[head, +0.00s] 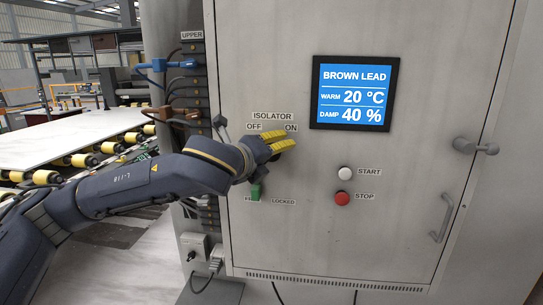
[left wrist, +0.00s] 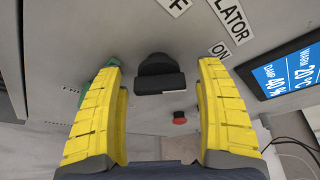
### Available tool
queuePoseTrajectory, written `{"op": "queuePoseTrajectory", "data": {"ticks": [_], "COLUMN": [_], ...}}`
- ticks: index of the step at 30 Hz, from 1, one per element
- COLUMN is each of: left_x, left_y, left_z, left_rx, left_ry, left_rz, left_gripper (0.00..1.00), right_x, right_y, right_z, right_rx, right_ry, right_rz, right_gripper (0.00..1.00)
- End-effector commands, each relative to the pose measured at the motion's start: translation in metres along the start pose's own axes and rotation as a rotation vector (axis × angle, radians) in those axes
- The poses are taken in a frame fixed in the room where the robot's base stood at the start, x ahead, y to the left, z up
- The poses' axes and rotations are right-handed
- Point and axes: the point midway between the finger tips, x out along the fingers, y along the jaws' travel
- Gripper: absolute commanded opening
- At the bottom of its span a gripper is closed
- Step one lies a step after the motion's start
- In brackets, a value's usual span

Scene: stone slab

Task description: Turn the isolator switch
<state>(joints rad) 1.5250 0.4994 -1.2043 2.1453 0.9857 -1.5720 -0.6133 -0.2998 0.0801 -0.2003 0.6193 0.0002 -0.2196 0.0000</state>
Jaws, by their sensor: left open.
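The isolator switch is a black knob with a raised grip bar (left wrist: 160,83), seen in the left wrist view on the grey cabinet door. In the head view my gripper and wrist hide it below the ISOLATOR, OFF and ON labels. My left gripper (head: 281,142) is open, its yellow fingers close to the door. In the left wrist view the fingers (left wrist: 160,68) stand one on each side of the knob, with gaps on both sides. I cannot tell which label the knob points to. My right gripper is in neither view.
A green lever (head: 255,193) by a LOCKED label sits just below my wrist. A white START button (head: 345,173), red STOP button (head: 342,198) and blue display (head: 354,93) are to the right. Cables and connectors (head: 176,116) line the cabinet's left side.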

Motion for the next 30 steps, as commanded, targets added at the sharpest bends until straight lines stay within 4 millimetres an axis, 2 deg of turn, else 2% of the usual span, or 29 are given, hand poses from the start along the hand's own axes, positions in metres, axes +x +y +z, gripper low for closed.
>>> {"op": "queuePoseTrajectory", "data": {"ticks": [7,21,30], "left_x": [-0.018,-0.096,-0.118], "left_y": [-0.001,0.000,0.000], "left_z": [0.001,0.001,0.000], "left_rx": [0.001,0.002,0.001], "left_ry": [-0.002,-0.001,0.000], "left_rz": [-0.003,-0.002,-0.001], "left_gripper": [0.72,0.72,0.72], "right_x": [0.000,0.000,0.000], "right_y": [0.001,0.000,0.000], "right_z": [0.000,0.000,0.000], "right_rx": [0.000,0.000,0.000], "right_ry": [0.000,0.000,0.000], "right_rz": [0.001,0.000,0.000], "right_gripper": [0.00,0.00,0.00]}}
